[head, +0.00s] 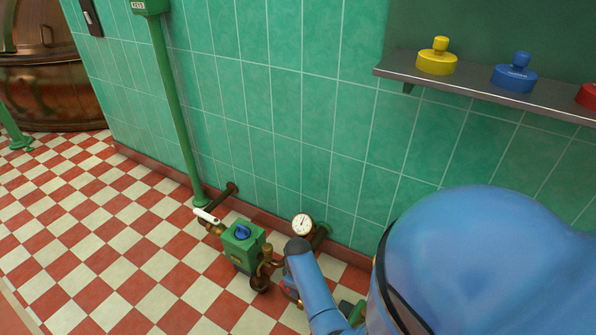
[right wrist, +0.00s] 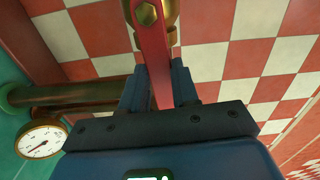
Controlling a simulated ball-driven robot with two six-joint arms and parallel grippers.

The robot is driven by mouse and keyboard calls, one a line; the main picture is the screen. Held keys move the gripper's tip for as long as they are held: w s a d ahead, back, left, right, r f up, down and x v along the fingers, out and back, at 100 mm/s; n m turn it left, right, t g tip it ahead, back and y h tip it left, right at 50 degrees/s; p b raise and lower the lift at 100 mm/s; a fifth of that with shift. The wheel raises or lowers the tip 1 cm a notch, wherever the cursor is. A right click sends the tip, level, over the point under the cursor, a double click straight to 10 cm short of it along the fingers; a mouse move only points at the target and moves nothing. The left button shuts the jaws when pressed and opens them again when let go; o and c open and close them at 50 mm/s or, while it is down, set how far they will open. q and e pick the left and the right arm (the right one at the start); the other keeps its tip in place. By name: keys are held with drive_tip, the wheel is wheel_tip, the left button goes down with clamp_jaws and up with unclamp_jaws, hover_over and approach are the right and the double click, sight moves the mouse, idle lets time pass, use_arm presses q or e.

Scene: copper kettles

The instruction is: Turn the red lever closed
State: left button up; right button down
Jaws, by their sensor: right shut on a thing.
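The red lever (right wrist: 152,45) shows in the right wrist view, running from a brass fitting with a hex nut (right wrist: 146,13) down between the fingers of my right gripper (right wrist: 158,75). The gripper is shut on the lever, with one dark blue finger on each side. In the head view my blue right arm reaches down to the pipework near the wall, and it hides most of the lever and the gripper. My left gripper is in neither view.
A pressure gauge (head: 302,225) stands by the wall; it also shows in the right wrist view (right wrist: 41,138). A green box with a blue knob (head: 243,246) and a white-handled lever (head: 207,215) are left of my arm. Coloured weights sit on a shelf (head: 476,88). Checkered floor is clear at left.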

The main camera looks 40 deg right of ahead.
drive_tip(key=shift+s+a+r+n+p, duration=0.25)
drive_tip(key=shift+a+n+p, duration=0.1)
drive_tip(key=shift+n+p, duration=0.35)
drive_tip(key=s+a+n+p, duration=0.3)
drive_tip(key=s+n+p, duration=0.4)
drive_tip(key=n+p, duration=0.4)
drive_tip(key=shift+f+n, duration=0.25)
drive_tip(key=shift+n, duration=2.35)
drive_tip(key=c, duration=0.8)
unclamp_jaws()
drive_tip(key=shift+c, duration=0.2)
